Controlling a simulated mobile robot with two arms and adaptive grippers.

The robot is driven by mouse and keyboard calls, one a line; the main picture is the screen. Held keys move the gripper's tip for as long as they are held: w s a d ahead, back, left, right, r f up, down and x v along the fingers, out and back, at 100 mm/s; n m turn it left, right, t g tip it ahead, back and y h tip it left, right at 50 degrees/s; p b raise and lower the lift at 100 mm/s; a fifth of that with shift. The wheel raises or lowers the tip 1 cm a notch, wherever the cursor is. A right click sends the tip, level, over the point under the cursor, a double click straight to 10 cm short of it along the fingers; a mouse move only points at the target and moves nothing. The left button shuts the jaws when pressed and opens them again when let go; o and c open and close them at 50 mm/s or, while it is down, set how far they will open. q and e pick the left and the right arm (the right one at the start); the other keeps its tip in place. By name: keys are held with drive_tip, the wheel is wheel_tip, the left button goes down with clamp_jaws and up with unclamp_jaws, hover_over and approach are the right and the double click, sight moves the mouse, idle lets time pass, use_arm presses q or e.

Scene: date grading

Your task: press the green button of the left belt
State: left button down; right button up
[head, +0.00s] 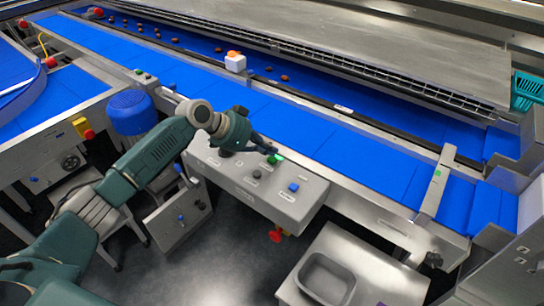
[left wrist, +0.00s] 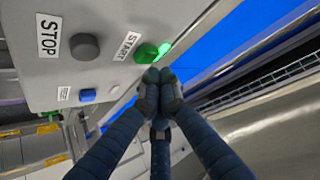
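The green button (head: 275,158) is on the sloped grey control panel (head: 262,198) at the front of the blue belt. In the left wrist view the green button (left wrist: 147,53) is beside a START label, with a bright green patch at its edge. My left gripper (head: 268,146) is over the panel's upper edge, close to the button. In the left wrist view its fingers (left wrist: 160,76) are together with nothing between them, tips right beside the button. I cannot tell whether they touch it. My right gripper is not in view.
A dark grey button (left wrist: 84,47) by a STOP label and a blue button (left wrist: 88,95) share the panel. A red knob (head: 275,235) is below it. A white-and-orange block (head: 235,62) and several dates are on the far belt. A grey tray (head: 327,279) is at the front right.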

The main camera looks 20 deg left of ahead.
sight(269, 159)
use_arm(q)
drive_tip(key=shift+r+p, duration=0.4)
drive_tip(key=shift+r, duration=0.15)
wheel_tip(269, 159, up, 4)
drive_tip(key=p, duration=0.3)
idle(0.5)
drive_tip(key=shift+f, duration=0.1)
